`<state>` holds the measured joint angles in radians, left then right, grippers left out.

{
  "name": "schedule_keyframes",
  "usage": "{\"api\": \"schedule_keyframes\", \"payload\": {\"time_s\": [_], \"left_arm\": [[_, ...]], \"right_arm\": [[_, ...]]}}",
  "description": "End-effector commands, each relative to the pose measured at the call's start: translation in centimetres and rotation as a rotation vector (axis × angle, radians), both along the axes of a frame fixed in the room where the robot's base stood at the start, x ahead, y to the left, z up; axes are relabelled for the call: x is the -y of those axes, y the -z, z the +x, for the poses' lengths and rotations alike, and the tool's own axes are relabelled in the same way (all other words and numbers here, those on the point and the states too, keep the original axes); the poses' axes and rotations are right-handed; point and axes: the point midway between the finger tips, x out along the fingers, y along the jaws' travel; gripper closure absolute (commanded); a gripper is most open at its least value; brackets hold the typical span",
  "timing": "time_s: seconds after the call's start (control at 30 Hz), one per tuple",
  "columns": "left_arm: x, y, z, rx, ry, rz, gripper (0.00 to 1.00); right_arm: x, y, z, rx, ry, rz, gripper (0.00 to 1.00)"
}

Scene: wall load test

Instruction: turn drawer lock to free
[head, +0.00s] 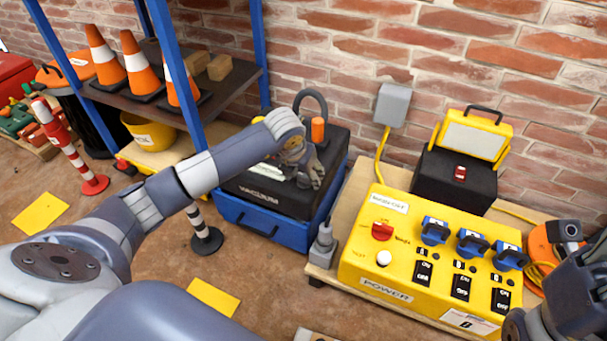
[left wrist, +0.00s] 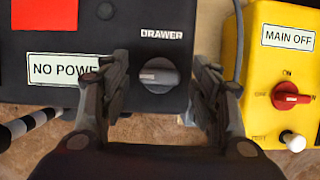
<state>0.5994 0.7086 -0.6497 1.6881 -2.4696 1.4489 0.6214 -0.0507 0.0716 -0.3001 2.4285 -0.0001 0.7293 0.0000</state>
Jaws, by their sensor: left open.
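The drawer lock is a dark grey knob (left wrist: 158,76) under a "DRAWER" label in the left wrist view. It sits on the front of a black box. Its grip bar lies roughly sideways, with a small light mark towards the left. My left gripper (left wrist: 160,72) is open, one finger on each side of the knob; I cannot tell whether either touches it. In the head view my left gripper (head: 308,178) hangs over the black "VACUUM" box (head: 267,195) and hides the knob. A blue drawer (head: 262,222) is below. Part of my right arm shows at lower right, its fingers unclear.
A yellow power box (head: 385,238) with a red rotary switch (head: 382,231) stands right of the black box. A grey plug-like object (head: 323,247) stands between them. A blue-framed shelf with cones (head: 135,65) is at left. A striped post (head: 205,235) stands near the drawer.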

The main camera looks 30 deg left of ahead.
Motion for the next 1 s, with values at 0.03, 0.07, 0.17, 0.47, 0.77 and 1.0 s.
{"api": "schedule_keyframes", "payload": {"time_s": [0.03, 0.07, 0.17, 0.47, 0.77, 1.0], "left_arm": [[0.0, -0.04, 0.01, 0.0, 0.0, 0.0, 0.43], [0.0, -0.04, 0.0, 0.0, 0.0, 0.0, 0.43], [0.0, -0.04, -0.01, 0.0, 0.0, 0.0, 0.55], [-0.01, -0.03, -0.03, -0.001, 0.0, 0.0, 0.88], [-0.19, -0.09, -0.03, -0.001, 0.06, 0.001, 0.88], [-0.33, -0.13, -0.01, -0.001, 0.222, 0.001, 0.88]], "right_arm": [[0.0, -0.03, 0.0, 0.0, 0.0, 0.0, 0.6], [0.0, -0.03, -0.01, 0.0, 0.0, 0.0, 0.6], [0.0, -0.03, 0.0, 0.0, 0.0, 0.0, 0.6], [-0.01, -0.02, 0.0, 0.0, 0.0, 0.0, 0.6], [0.02, -0.17, -0.06, 0.002, -0.001, 0.002, 0.6], [0.07, -0.01, 0.03, -0.016, -0.001, 0.004, 0.6]]}}
